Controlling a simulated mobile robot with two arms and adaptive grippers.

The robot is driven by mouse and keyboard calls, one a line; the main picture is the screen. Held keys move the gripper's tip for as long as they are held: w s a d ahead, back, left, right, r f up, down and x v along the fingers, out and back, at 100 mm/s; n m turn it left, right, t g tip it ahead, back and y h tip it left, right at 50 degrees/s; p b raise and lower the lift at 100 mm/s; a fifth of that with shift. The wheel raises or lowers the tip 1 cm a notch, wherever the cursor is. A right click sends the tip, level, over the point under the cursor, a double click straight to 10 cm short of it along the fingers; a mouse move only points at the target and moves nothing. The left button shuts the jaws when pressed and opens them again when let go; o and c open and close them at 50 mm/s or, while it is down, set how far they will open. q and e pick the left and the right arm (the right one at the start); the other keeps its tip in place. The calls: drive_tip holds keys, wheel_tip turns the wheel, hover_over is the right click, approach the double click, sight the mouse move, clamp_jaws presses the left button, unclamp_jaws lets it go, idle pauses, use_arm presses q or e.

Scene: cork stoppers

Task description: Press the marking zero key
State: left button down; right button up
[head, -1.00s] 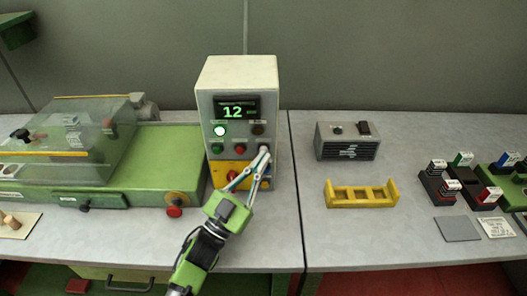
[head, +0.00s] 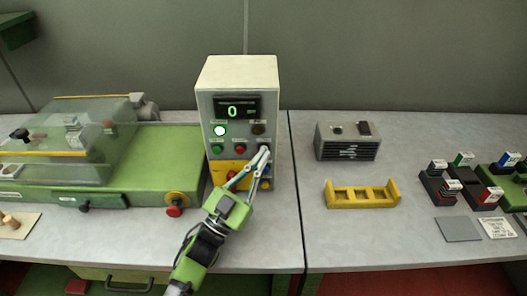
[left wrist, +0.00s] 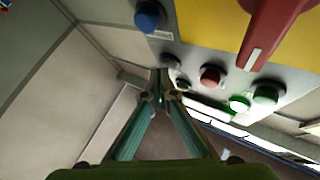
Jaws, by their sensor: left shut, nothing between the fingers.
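The control box (head: 237,80) stands upright on the bench in the head view. Its display (head: 236,109) shows a green 0. A row on its front has a green button (head: 216,149), a red button (head: 239,148) and a right-hand key that my fingertips mostly hide. My left gripper (head: 264,151) is shut and empty, its tips at that right-hand key. In the left wrist view the closed tips (left wrist: 163,88) overlap the dark key (left wrist: 170,61), beside the red button (left wrist: 211,75). Contact is hard to tell, and the key's label is unreadable. My right gripper is not in view.
A lit green lamp (head: 220,131) sits above the buttons. A red handle (left wrist: 275,28) and blue button (left wrist: 149,16) are close to the gripper. A green machine (head: 130,165) stands left; a grey box (head: 347,143) and yellow rack (head: 361,194) stand right.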

use_arm(q)
drive_tip(key=shift+s+p, duration=0.35)
drive_tip(key=shift+s, duration=0.55)
drive_tip(key=s+p, duration=0.2)
drive_tip(key=s, duration=0.3)
drive_tip(key=shift+f, duration=0.1)
idle(0.8)
